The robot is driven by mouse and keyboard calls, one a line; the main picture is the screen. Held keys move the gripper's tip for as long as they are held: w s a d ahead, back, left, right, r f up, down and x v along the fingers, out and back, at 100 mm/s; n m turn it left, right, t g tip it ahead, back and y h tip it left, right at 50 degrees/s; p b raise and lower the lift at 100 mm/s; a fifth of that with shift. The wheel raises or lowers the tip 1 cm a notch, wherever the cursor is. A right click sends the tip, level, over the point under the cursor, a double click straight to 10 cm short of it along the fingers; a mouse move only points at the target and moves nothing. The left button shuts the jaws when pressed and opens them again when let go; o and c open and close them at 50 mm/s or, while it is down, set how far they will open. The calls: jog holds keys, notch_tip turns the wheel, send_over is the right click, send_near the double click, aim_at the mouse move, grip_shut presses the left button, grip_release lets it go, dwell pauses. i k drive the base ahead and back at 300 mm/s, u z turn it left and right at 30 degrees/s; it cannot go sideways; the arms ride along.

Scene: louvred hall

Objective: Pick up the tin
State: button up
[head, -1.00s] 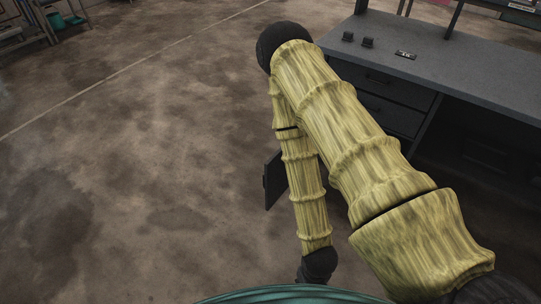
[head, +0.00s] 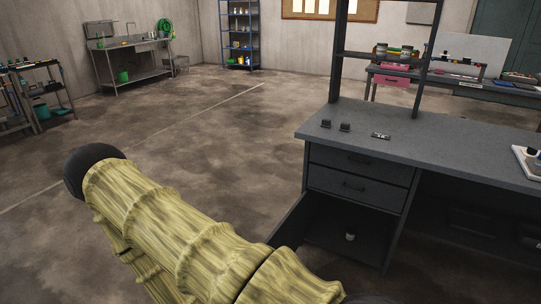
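A small pale cylinder (head: 350,237), perhaps the tin, stands in the open lower compartment (head: 335,218) of the grey workbench, below two shut drawers. It is too small to make out well. My yellow-green arm crosses the lower left of the head view, left of the workbench. My gripper is outside the view, so its state does not show.
The compartment's door (head: 290,222) stands open on its left side. A sink bench (head: 138,75) stands far off.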

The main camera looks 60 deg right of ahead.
aim_at(350, 236)
jog(key=i, duration=2.6)
jog(key=z, duration=3.4)
